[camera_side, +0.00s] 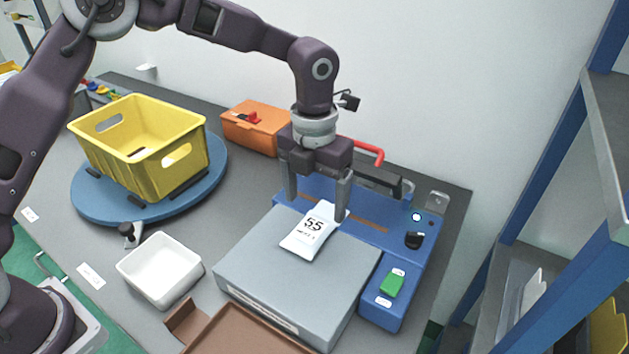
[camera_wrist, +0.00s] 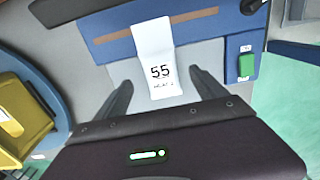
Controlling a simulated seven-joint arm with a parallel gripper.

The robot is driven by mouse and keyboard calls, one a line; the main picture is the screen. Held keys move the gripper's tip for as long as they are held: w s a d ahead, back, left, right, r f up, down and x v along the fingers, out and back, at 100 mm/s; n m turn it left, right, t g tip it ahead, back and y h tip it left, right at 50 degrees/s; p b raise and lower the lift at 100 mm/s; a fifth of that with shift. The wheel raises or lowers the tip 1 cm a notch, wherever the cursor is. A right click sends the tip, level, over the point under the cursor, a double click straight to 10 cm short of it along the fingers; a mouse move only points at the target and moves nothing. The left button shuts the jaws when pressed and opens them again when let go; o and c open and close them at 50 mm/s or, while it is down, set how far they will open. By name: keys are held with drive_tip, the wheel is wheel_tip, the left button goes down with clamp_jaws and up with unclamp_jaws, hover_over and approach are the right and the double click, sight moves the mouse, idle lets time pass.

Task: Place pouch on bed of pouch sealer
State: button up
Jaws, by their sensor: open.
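A white pouch (camera_side: 311,231) printed "55" lies on the grey bed (camera_side: 262,269) of the blue pouch sealer (camera_side: 402,260). Its far end reaches onto the blue part by the brown sealing strip. In the wrist view the pouch (camera_wrist: 157,62) lies between the fingers, with its far end beside the strip (camera_wrist: 195,24). My gripper (camera_side: 315,208) is open above the far end of the bed, its fingers on either side of the pouch and apart from it. In the wrist view the open gripper (camera_wrist: 160,80) shows a gap on both sides of the pouch.
A yellow crate (camera_side: 190,165) stands on a blue turntable (camera_side: 88,203) at the left. A white tub (camera_side: 160,268) and a brown tray (camera_side: 240,332) are in front. An orange box (camera_side: 255,128) is behind, and the sealer's red-handled arm (camera_side: 368,150) is raised behind my gripper.

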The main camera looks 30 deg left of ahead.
sight(315, 224)
drive_tip(key=s+a+r+n+t, duration=0.1)
drive_tip(key=s+a+r+n, duration=0.2)
drive_tip(key=r, duration=0.4)
drive_tip(key=s+a+r+n, duration=0.2)
drive_tip(key=r+n, duration=0.3)
drive_tip(key=r, duration=0.2)
drive_tip(key=s+a+r+n+t, duration=0.2)
drive_tip(key=s+a+r+n, duration=0.3)
drive_tip(key=s+n, duration=0.55)
drive_tip(key=s+a+f+n+t, duration=0.1)
drive_tip(key=s+a+f+n, duration=0.1)
drive_tip(key=s+n, duration=0.4)
drive_tip(key=s+a+f+n+t, duration=0.1)
drive_tip(key=s+a+f+n, duration=0.1)
drive_tip(key=s+n, duration=0.4)
drive_tip(key=a+n, duration=0.1)
drive_tip(key=n, duration=0.4)
drive_tip(key=shift+a+f+t, duration=0.15)
drive_tip(key=shift+a+t, duration=0.05)
drive_tip(key=shift+t, duration=0.1)
